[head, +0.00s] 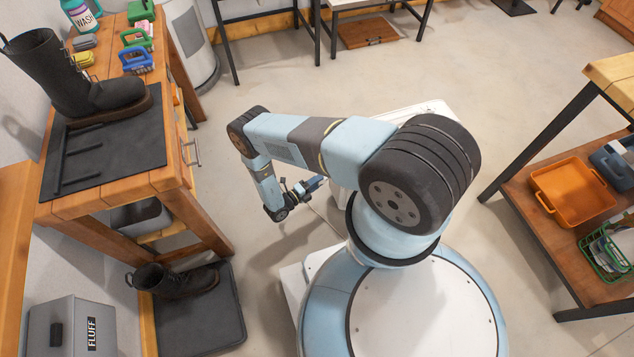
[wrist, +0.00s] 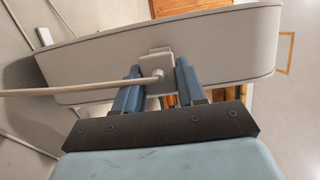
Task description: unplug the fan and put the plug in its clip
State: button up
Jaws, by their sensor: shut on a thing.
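My gripper (wrist: 157,90) has its two blue fingers on either side of a small pale grey plug (wrist: 159,75), shut on it. The pale cord (wrist: 75,91) runs from the plug out to the left in the wrist view. A square grey holder (wrist: 155,53) is right behind the plug, on the side of a long light grey body (wrist: 225,45). I cannot tell whether the plug is seated in it or just touching. In the head view my gripper (head: 315,184) is small and low, left of my base; the plug is hidden there. I cannot clearly identify the fan.
A wooden bench (head: 165,180) with a boot (head: 75,80) on a black mat stands at the left. Below it, another boot (head: 175,280) is on a dark tray (head: 215,320). A shelf with an orange tray (head: 572,190) is at the right. Floor between is clear.

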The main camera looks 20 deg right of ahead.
jog(key=shift+d, duration=1.45)
jog(key=o, duration=1.2)
jog(key=shift+o, duration=0.2)
jog(key=v, duration=1.3)
jog(key=shift+a, duration=0.35)
jog(key=shift+s, duration=0.2)
